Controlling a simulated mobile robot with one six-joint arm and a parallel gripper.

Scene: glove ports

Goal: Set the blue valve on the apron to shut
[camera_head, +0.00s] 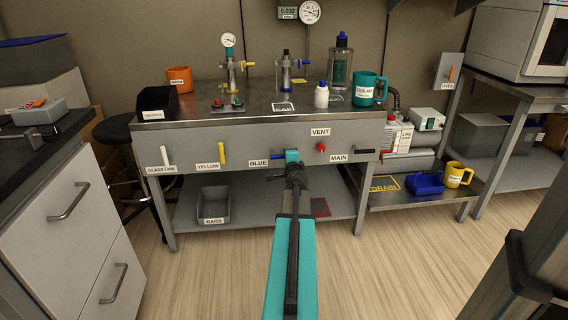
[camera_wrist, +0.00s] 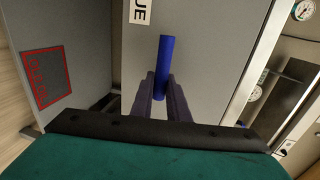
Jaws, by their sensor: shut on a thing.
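The apron (camera_head: 190,142) is the grey front panel of the steel bench. The blue valve's handle (camera_head: 278,156) shows as a short blue piece just right of the BLUE label (camera_head: 258,163) in the head view. It lies about horizontal there, pointing left towards the label. In the wrist view the blue handle (camera_wrist: 165,62) is a straight bar, with its far end near the partly cut-off label. My gripper (camera_wrist: 165,100) is shut on the handle, a dark finger on each side. My arm and gripper hide the valve's pivot in the head view.
Other apron controls stand close by: a white handle (camera_head: 165,156), a yellow handle (camera_head: 222,153), a red VENT knob (camera_head: 321,147) and a dark MAIN handle (camera_head: 362,152). A grey bin (camera_head: 214,205) sits on the lower shelf. The floor before the bench is clear.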

